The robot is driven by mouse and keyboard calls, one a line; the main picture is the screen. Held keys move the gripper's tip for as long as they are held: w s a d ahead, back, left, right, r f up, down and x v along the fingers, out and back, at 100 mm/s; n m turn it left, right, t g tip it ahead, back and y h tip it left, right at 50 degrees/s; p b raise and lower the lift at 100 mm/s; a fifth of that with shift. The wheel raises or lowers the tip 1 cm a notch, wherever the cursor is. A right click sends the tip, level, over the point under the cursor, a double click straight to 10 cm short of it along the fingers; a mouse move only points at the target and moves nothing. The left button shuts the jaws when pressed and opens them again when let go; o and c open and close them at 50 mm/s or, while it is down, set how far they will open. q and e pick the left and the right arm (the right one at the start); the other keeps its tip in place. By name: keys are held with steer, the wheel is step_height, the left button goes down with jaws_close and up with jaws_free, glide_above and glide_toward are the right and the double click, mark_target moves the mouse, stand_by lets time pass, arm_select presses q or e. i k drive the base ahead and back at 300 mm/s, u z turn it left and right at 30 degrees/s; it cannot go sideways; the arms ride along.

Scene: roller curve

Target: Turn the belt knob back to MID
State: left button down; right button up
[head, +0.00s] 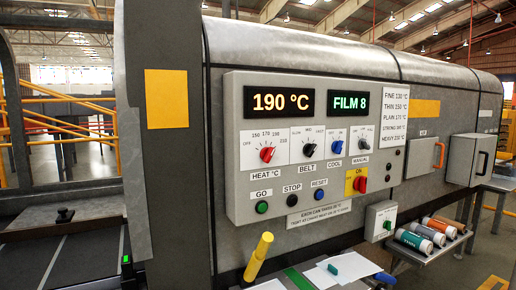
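The belt knob (309,149) is a small black knob on the grey control panel (235,180), above the label BELT. Small scale lettering sits above it, with MID near the top. Its pointer is too small for me to tell its setting for certain. The red heat knob (267,154) is to its left. The blue cool knob (336,148) and the dark manual knob (361,144) are to its right. Neither of my grippers is in view, and nothing covers the belt knob.
Below are green GO (262,207), black STOP (292,200) and blue RESET (319,194) buttons, and a red switch (360,183). A yellow cylinder (259,257) stands tilted below the panel. Rolls (413,239) lie at right.

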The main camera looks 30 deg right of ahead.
mark_target(309, 149)
steer(key=z, duration=0.2)
steer(key=i, duration=0.9)
steer(key=z, duration=0.7)
